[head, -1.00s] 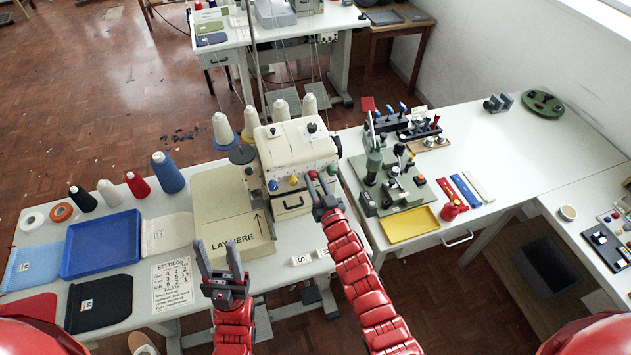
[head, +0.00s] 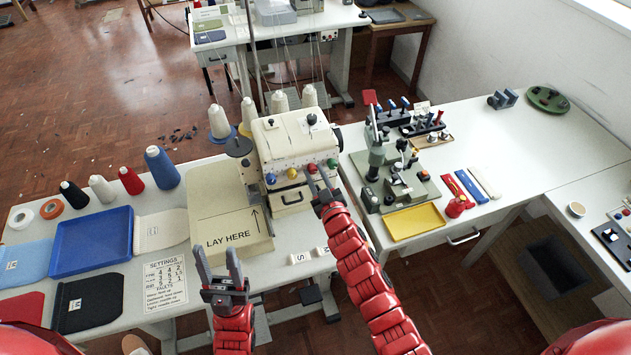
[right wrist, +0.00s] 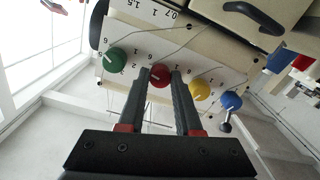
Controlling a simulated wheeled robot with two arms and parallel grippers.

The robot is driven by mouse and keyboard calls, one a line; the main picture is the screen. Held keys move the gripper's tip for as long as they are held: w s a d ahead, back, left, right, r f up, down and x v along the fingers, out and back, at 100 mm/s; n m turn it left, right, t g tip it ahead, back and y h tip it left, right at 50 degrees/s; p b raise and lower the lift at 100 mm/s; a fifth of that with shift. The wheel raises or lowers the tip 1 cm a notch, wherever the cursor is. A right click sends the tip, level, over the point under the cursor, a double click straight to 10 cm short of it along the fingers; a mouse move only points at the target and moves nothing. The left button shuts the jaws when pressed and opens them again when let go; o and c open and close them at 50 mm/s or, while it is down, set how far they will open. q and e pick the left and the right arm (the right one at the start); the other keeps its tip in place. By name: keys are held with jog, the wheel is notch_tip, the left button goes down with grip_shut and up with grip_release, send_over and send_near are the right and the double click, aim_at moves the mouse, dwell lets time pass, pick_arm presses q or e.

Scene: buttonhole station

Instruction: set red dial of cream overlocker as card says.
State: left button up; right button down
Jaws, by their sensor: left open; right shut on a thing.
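The cream overlocker (head: 290,139) stands on the left table. Its front has a row of blue (head: 271,179), yellow (head: 292,173), red and green (head: 332,163) dials. My right gripper (head: 323,182) is shut on the red dial (right wrist: 160,70); in the right wrist view a finger lies on each side of it. The dial shows a white pointer mark; the exact number it points to is unclear. My left gripper (head: 219,264) is open and empty, in front of the LAY HERE plate. The settings card (head: 165,283) lies flat; its small figures are hard to read.
A blue tray (head: 92,210), fabric pieces and several thread cones fill the table's left side. A green press with a yellow tray (head: 414,222) stands close on the right. Free tabletop lies further right.

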jog(key=n+b, duration=0.3)
jog(key=n, duration=0.1)
jog(key=shift+f+n+b, duration=0.2)
jog(key=shift+n+b, duration=0.15)
jog(key=shift+n, duration=0.05)
jog(key=n+b, duration=0.1)
jog(key=n, duration=0.1)
jog(key=shift+a+r+n+b, duration=0.1)
jog(key=shift+n+b, duration=0.2)
jog(key=shift+b, duration=0.05)
jog(key=n+b, duration=0.1)
jog(key=n, duration=0.2)
jog(key=shift+h+b, duration=0.3)
jog(key=shift+b, duration=0.05)
jog(key=shift+n+b, duration=0.7)
jog(key=shift+n, duration=1.5)
jog(key=shift+r, duration=0.1)
jog(key=c, duration=0.6)
grip_release()
